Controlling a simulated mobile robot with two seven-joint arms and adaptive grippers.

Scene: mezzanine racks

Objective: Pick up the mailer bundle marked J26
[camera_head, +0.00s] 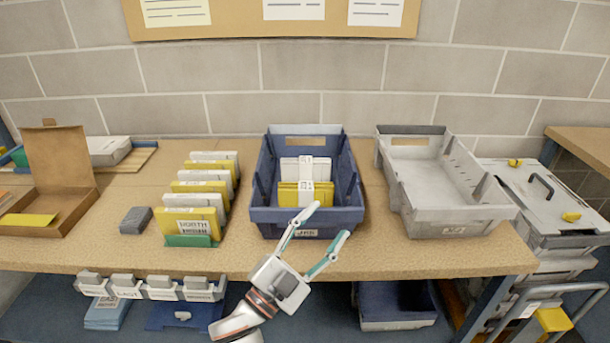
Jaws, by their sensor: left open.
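A blue tote (355,190) stands on the workbench, with a small front label that seems to read J26, though it is hard to read. Inside it lie yellow and white mailers held by a white band, forming a mailer bundle (290,195). No mark is readable on the bundle itself. My left gripper (330,220) reaches up from below at the front of the tote. Its two fingers are spread and empty, and overlap the tote's front wall and front right part in the picture. I cannot tell its exact depth. My right gripper is not in view.
A grey empty tote (450,212) stands right of the blue one. Left are a row of yellow and white mailers (190,222), a dark grey block (136,220) and an open cardboard box (58,170). The bench's front edge lies behind my left gripper.

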